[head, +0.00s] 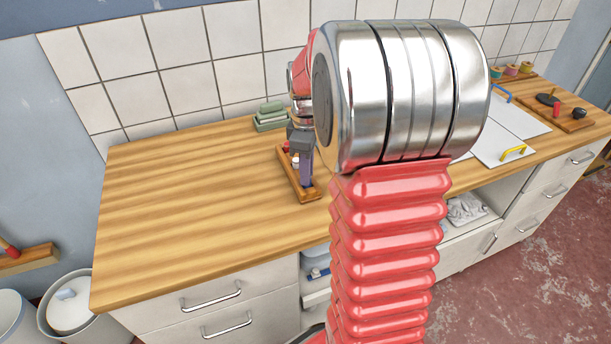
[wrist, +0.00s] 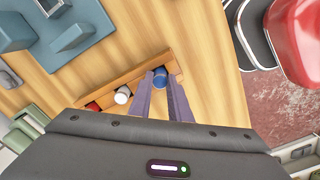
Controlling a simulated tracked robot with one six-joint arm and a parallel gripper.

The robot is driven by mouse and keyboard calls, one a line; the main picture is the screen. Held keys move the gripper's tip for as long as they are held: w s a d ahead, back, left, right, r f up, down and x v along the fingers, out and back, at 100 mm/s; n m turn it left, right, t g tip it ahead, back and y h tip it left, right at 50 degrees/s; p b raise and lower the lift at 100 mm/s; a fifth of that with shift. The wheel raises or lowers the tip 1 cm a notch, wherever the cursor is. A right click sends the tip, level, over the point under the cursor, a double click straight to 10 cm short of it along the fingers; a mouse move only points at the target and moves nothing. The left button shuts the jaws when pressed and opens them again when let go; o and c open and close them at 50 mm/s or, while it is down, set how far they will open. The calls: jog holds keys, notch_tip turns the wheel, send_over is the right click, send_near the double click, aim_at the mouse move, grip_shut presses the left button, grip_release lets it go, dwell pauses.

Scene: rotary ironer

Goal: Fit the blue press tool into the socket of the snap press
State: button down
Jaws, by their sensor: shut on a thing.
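The blue press tool (wrist: 160,77) stands at one end of a wooden rack (wrist: 128,76), beside a white tool (wrist: 122,95) and a red tool (wrist: 93,106). My gripper (wrist: 161,79) has its purple fingers closed about the blue tool, which still appears to be in the rack. In the head view my gripper (head: 306,182) points down at the near end of the rack (head: 310,196). A blue-grey fixture (wrist: 78,36) at the upper left of the wrist view may be the snap press. I cannot make out its socket, and my arm hides that area in the head view.
Green stacked blocks (head: 270,115) lie behind the rack. The wooden worktop (head: 190,185) left of it is clear. White panels (head: 510,128) with blue and yellow handles lie at right, near a wooden board (head: 562,112). A tiled wall closes the back.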

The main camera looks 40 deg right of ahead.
notch_tip(320, 180, up, 9)
dwell(0.3)
jog(key=shift+s+f, duration=0.1)
dwell(0.5)
